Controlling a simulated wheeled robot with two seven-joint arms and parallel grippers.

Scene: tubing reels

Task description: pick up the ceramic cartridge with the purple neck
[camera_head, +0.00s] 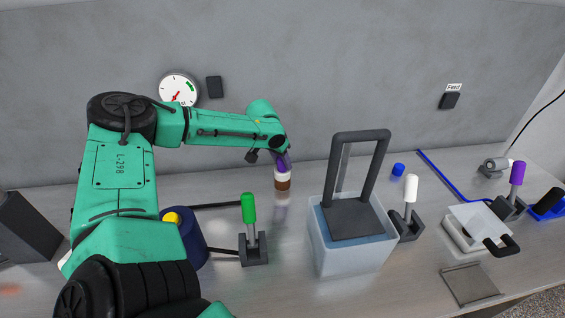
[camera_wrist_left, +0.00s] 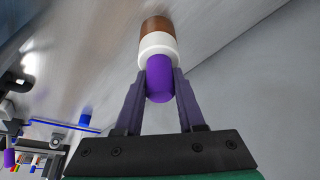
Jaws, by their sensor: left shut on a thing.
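The ceramic cartridge (camera_wrist_left: 159,45) has a brown end, a white band and a purple neck. In the head view the cartridge (camera_head: 282,179) is at the back of the bench near the wall, its brown end downward, with the neck mostly hidden by the gripper. My left gripper (camera_wrist_left: 160,88) is shut on the purple neck, one finger on each side. It also shows in the head view (camera_head: 281,160). I cannot tell whether the brown end touches the bench. My right gripper is not in view.
A clear bin (camera_head: 352,255) with a dark handled frame stands right of the cartridge. A green-handled lever (camera_head: 249,208) and a dark blue drum (camera_head: 190,245) stand in front. A white-handled lever (camera_head: 411,190) and a purple-handled lever (camera_head: 517,174) stand further right.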

